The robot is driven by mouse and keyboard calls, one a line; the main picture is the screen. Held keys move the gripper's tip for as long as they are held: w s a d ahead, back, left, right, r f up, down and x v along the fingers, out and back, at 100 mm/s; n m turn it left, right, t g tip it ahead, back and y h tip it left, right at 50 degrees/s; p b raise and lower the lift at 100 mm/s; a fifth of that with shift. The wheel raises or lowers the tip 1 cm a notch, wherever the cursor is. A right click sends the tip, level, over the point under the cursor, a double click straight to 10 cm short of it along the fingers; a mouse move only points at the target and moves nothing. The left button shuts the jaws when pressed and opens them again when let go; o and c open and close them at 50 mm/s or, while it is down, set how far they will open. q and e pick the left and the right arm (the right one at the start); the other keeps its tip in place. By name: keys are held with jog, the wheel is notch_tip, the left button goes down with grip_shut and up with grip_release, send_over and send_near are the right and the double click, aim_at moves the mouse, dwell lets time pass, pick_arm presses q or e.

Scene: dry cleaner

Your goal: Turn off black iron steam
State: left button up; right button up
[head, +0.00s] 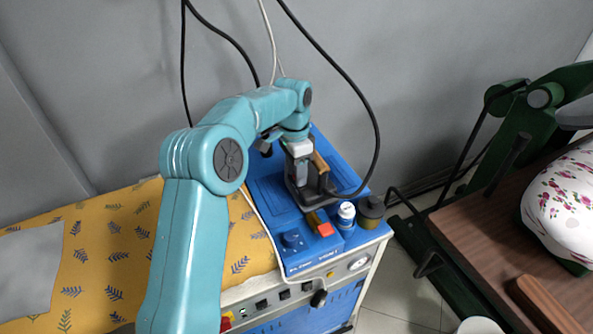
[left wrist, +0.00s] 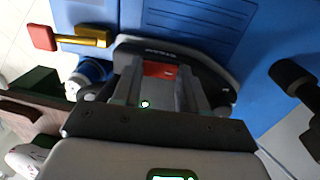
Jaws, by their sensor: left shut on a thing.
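The black iron (head: 327,187) with a tan handle (head: 320,162) sits on top of the blue steam unit (head: 265,200). My left gripper (head: 300,178) reaches down onto the iron and is shut on it. In the left wrist view, the fingers (left wrist: 160,90) stand over the iron's dark body (left wrist: 222,82), with a red part (left wrist: 160,69) of it between them. The exact contact is partly hidden by the fingers. My right gripper is in neither view.
A gold valve with a red end (head: 325,229), a white and blue bottle (head: 346,213) and a dark jar (head: 371,208) are close by the iron. A black cable (head: 375,125) loops beside it. A yellow leaf-patterned board (head: 110,255) lies left; a green-framed press (head: 530,120) stands right.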

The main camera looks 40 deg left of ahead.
pick_arm(q)
jog(key=shift+s+d+f+b, duration=0.1)
jog(key=shift+f+b, duration=0.15)
jog(key=shift+b, duration=0.25)
jog(key=shift+r+t+y, duration=0.1)
jog(key=shift+t+y, duration=0.2)
jog(key=shift+y, duration=0.1)
jog(key=shift+r, duration=0.1)
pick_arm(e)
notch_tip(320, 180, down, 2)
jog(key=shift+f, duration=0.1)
pick_arm(q)
jog(key=o, duration=1.1)
jog(key=shift+c, duration=0.2)
notch_tip(320, 180, up, 16)
jog(key=p, duration=0.3)
jog(key=shift+r+p, duration=0.25)
jog(key=shift+p, duration=0.15)
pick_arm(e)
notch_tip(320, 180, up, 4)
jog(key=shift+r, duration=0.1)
